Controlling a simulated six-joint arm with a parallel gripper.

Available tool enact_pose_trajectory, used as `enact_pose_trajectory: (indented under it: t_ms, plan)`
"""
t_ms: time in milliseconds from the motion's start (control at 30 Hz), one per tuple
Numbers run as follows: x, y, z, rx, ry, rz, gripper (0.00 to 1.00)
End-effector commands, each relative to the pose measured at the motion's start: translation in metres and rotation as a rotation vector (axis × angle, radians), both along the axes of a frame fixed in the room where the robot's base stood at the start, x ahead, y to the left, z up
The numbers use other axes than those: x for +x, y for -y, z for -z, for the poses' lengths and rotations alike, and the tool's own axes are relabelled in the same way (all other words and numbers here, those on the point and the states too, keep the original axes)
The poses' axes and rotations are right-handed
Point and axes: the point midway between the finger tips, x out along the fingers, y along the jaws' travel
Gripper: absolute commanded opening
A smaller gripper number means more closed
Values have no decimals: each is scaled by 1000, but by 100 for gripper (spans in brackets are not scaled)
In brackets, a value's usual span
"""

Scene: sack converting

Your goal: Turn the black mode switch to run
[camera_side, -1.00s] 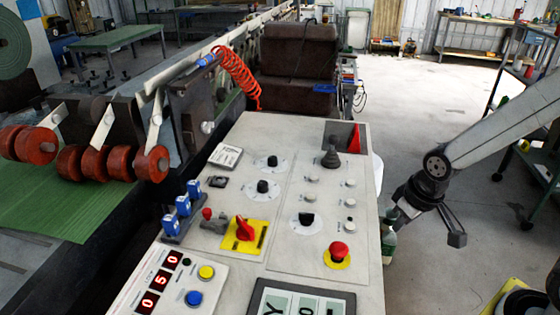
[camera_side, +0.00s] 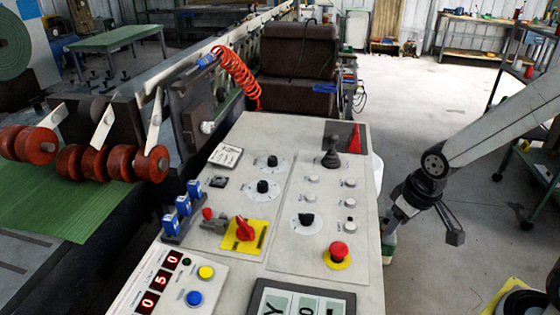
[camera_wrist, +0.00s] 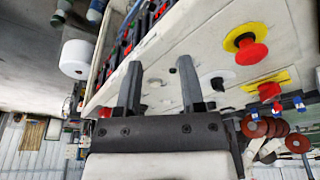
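The control panel (camera_side: 282,232) carries three black knobs on white dials: an upper one (camera_side: 272,161), a middle one (camera_side: 263,186) and a lower right one (camera_side: 306,219). Their labels are too small to read, so I cannot tell which is the mode switch or where it points. In the wrist view, a black knob on a white dial (camera_wrist: 217,83) shows just right of the fingers. My gripper (camera_side: 428,222) is open and empty, off the panel's right edge and apart from every knob. In the wrist view, both fingers of my gripper (camera_wrist: 159,72) stand apart.
A red mushroom button (camera_side: 338,250) on yellow lies at the panel's right side. A red rotary switch (camera_side: 244,229) on a yellow plate sits left of it. A black joystick (camera_side: 331,155) rises at the far end. Open floor (camera_side: 430,115) lies beyond the panel's right edge.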

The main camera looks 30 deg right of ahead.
Motion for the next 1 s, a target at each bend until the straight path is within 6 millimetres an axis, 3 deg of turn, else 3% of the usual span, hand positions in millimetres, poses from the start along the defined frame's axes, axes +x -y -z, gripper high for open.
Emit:
enact_pose_trajectory:
  t_ms: [167, 367, 700, 1000]
  plan:
    - [18, -7, -4, -10, -18, -65, 50]
    - [56, -23, -12, -31, -62, -216, 50]
    - [126, -69, -25, -69, -153, -537, 50]
    - [160, -102, -32, -87, -208, -739, 50]
